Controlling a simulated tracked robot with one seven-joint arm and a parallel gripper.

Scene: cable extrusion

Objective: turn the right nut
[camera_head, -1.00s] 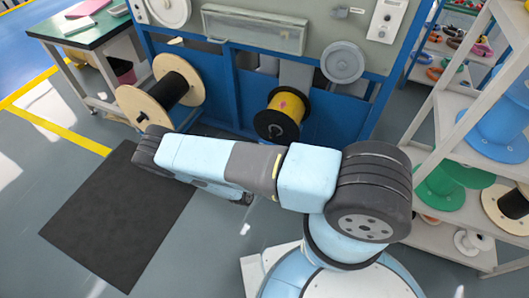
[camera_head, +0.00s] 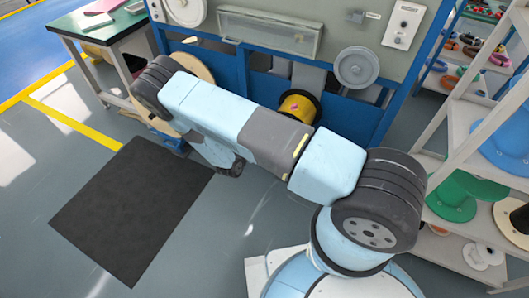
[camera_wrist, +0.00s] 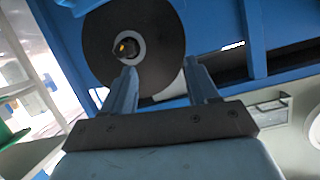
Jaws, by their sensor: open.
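In the wrist view, a black disc (camera_wrist: 165,35) fills the upper left, with a pale ring around its hub. A small dark piece with a yellow spot (camera_wrist: 125,47) sits in the hub; it may be the nut, but I cannot tell. My gripper (camera_wrist: 160,66) is open and empty, its two blue fingers pointing toward the disc. The left fingertip appears just below the hub, the right one over the disc's right edge. In the head view, a yellow spool (camera_head: 298,103) sits in the blue machine, partly hidden by my arm. My gripper is hidden there.
A wooden-flanged spool (camera_head: 196,66) stands left, mostly behind my arm. The blue machine frame (camera_head: 345,120) spans the back. A shelf with reels (camera_head: 455,195) stands right, a green-topped table (camera_head: 95,25) far left. A dark mat (camera_head: 130,205) lies on clear floor.

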